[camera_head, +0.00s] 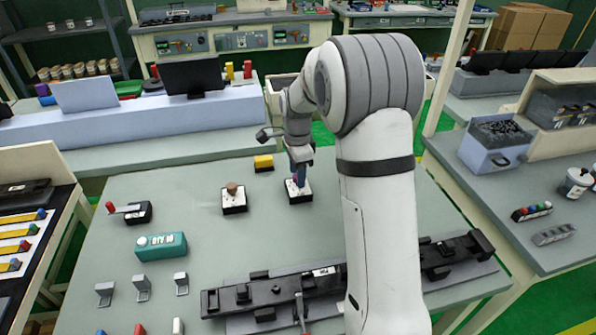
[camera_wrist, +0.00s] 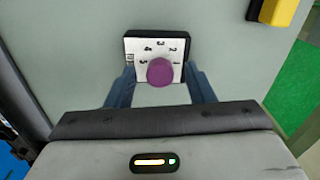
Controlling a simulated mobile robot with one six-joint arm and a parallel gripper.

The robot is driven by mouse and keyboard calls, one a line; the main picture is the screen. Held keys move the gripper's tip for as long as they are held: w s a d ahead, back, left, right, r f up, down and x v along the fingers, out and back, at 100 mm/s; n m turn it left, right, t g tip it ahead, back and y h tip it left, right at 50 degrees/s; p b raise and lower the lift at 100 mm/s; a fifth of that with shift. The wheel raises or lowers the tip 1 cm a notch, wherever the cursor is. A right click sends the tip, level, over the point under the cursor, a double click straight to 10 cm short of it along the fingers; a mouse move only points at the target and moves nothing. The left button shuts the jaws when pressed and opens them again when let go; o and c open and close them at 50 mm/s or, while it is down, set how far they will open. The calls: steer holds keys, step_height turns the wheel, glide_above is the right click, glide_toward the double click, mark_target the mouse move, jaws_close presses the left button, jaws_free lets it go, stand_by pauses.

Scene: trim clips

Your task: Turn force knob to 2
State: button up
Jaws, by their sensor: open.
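A purple round knob (camera_wrist: 160,71) sits on a white numbered dial plate (camera_wrist: 155,50) with a black edge in the wrist view. Numbers run in an arc around it; no pointer on the knob is clear, so its setting cannot be read. My gripper (camera_wrist: 160,77) is open, with one blue finger on each side of the knob; contact cannot be made out. In the head view my gripper (camera_head: 299,178) is low over this dial box (camera_head: 298,196). A second dial box (camera_head: 234,207) with a brown knob (camera_head: 232,188) stands to its left. No name label is legible on either.
A red-handled lever (camera_head: 130,210), a green counter box (camera_head: 160,246) and small grey brackets (camera_head: 142,287) stand left. A long black fixture (camera_head: 280,292) lies in front. The table between is clear.

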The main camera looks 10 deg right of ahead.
step_height(320, 180, up, 8)
steer(key=shift+f, duration=0.2)
steer(key=shift+r, duration=0.1)
steer(key=shift+s+r, duration=0.2)
steer(key=shift+s, duration=0.05)
steer(key=s+r+n+t, duration=0.1)
steer(key=s+n+t, duration=0.1)
steer(key=s+n, duration=1.4)
steer(key=s, duration=1.2)
steer(key=shift+s+d+n+t, duration=0.2)
steer(key=shift+n+t, duration=0.2)
